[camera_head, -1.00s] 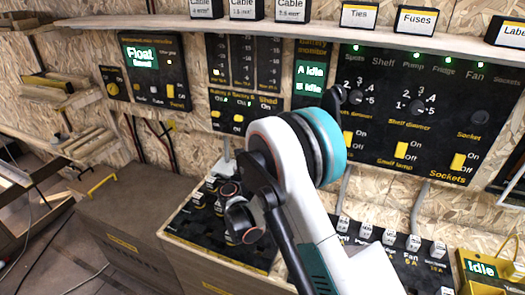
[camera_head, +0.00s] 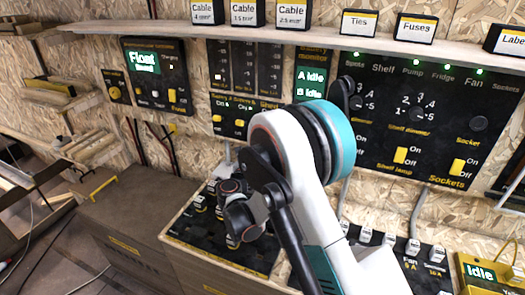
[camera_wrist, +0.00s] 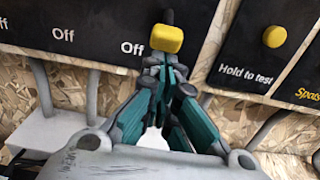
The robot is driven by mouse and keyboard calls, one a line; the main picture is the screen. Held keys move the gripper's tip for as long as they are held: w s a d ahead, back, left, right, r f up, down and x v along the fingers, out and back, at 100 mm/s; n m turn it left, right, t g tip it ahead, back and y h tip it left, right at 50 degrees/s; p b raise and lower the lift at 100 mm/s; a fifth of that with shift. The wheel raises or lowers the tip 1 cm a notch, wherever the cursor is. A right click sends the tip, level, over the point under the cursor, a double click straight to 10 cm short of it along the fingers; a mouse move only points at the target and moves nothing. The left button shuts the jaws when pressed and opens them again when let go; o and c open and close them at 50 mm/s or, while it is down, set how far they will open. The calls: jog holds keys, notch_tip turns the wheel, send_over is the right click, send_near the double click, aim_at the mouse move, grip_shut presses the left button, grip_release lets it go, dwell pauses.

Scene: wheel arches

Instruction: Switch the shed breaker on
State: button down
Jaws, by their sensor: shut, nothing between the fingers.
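The breaker switch (camera_wrist: 167,38) is a yellow toggle on a dark panel in the wrist view. It sits level with the word "Off", so its knob is at the low end, with a dark nub above it. My gripper (camera_wrist: 165,66) is shut and empty, its fingertips just below the knob; whether they touch it I cannot tell. In the head view the breaker panel (camera_head: 228,103) shows two yellow battery switches at left. The label at its right, seemingly "Shed", is partly covered by my arm, which hides that switch and my fingertips.
A shelf panel (camera_head: 410,75) with knobs and yellow switches is right of my arm. In the wrist view a round yellow "Hold to test" button (camera_wrist: 274,36) is close on the right. A shelf (camera_head: 290,33) with labelled boxes runs above. A socket box (camera_head: 218,228) stands below.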

jog(key=r+g+p, duration=0.1)
jog(key=g+p, duration=0.1)
jog(key=s+r+g+y+p, duration=0.1)
jog(key=r+g+p, duration=0.1)
jog(key=r+g+y+p, duration=0.1)
jog(key=p, duration=0.1)
jog(key=shift+s+a+r+g+p, duration=0.25)
jog(key=shift+s+a+g+p, duration=0.05)
jog(key=shift+a+g, duration=0.1)
jog(key=shift+d, duration=0.1)
jog(key=shift+r+p, duration=0.4)
jog(key=shift+r, duration=0.45)
jog(key=shift+f, duration=0.1)
jog(key=f+v, duration=0.1)
jog(key=v, duration=0.8)
jog(key=shift+s, duration=0.6)
